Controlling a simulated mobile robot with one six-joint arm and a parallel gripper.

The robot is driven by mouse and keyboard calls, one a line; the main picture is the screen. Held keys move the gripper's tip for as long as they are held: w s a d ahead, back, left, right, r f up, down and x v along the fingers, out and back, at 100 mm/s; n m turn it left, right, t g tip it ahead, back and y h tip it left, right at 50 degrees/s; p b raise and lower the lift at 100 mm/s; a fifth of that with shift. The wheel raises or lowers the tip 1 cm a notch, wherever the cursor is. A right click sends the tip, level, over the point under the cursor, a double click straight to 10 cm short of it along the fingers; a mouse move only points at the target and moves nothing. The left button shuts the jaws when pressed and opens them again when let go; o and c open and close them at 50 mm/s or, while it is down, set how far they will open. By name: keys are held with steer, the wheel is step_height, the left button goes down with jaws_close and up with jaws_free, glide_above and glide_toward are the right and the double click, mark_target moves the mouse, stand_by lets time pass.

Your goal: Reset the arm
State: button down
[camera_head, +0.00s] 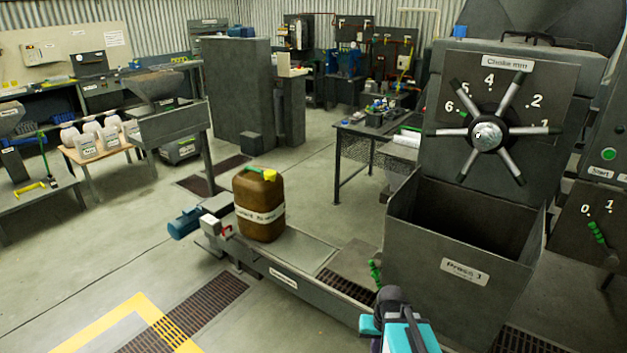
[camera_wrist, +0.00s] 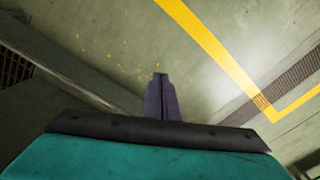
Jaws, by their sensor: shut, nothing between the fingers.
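My gripper (camera_wrist: 160,78) shows in the wrist view with its two dark fingers together and nothing between them. It points down toward the concrete floor (camera_wrist: 110,35). In the head view my arm shows at the bottom centre as a teal and dark grey part, in front of the Press 1 bin (camera_head: 464,271). The fingers themselves are hard to make out there.
A brown jerrycan (camera_head: 259,205) stands on a low metal platform (camera_head: 327,286) left of the bin. The choke wheel (camera_head: 487,134) is above the bin, and a lever panel (camera_head: 590,225) is at right. A yellow floor line (camera_head: 95,325) borders open floor at lower left.

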steer(key=s+f+g, duration=0.3)
steer(key=s+f, duration=0.6)
steer(key=s, duration=0.5)
steer(key=s+a+f+n+g, duration=0.1)
steer(key=s+f+g, duration=0.2)
steer(key=s+f, duration=0.7)
steer(key=s, duration=0.4)
steer(key=shift+a+f, duration=0.15)
steer(key=shift+a, duration=0.15)
steer(key=shift+d, duration=0.1)
